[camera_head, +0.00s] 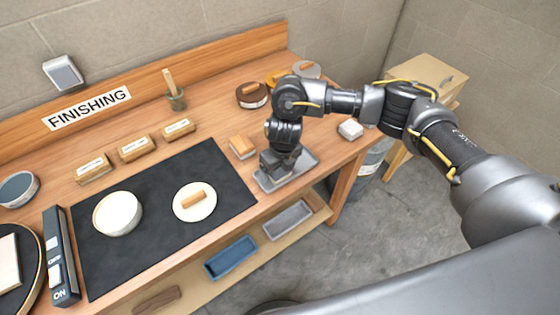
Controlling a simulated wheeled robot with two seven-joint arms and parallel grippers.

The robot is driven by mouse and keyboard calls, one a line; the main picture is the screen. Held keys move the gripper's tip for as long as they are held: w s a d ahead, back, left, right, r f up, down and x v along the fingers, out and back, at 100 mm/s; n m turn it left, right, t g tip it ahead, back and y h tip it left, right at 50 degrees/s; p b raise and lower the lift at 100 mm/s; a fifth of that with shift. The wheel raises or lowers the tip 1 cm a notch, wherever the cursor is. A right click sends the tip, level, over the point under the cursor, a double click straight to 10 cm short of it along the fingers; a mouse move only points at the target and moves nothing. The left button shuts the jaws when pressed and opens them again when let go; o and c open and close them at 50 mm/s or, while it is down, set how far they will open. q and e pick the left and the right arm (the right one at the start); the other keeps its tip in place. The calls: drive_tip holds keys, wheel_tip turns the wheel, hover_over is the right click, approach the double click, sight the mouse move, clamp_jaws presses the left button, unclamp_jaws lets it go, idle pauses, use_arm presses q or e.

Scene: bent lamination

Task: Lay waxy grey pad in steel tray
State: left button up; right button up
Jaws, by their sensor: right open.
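The steel tray (303,164) lies on the wooden bench near its front right edge. My right gripper (278,172) points down over the tray, low and close to it, and is open. It covers much of the tray floor, so I cannot tell whether a pad lies under the fingers. No waxy grey pad can be made out with certainty. A small pale grey-white block (350,129) sits on the bench to the right of the tray. My left gripper is out of view.
A wood-topped block (242,147) stands just left of the tray. A black mat (150,251) holds a white bowl (118,212) and a pale disc with wooden handle (195,202). Round tins stand behind. Blue (231,258) and grey (288,219) bins sit on the lower shelf.

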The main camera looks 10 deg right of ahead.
sight(282, 173)
drive_tip(key=shift+r, duration=0.6)
wheel_tip(282, 173, up, 11)
drive_tip(key=s+b, duration=0.1)
drive_tip(key=b, duration=0.1)
drive_tip(key=shift+s+d, duration=0.3)
drive_tip(key=shift+a+f, duration=0.1)
drive_tip(key=shift+f, duration=0.05)
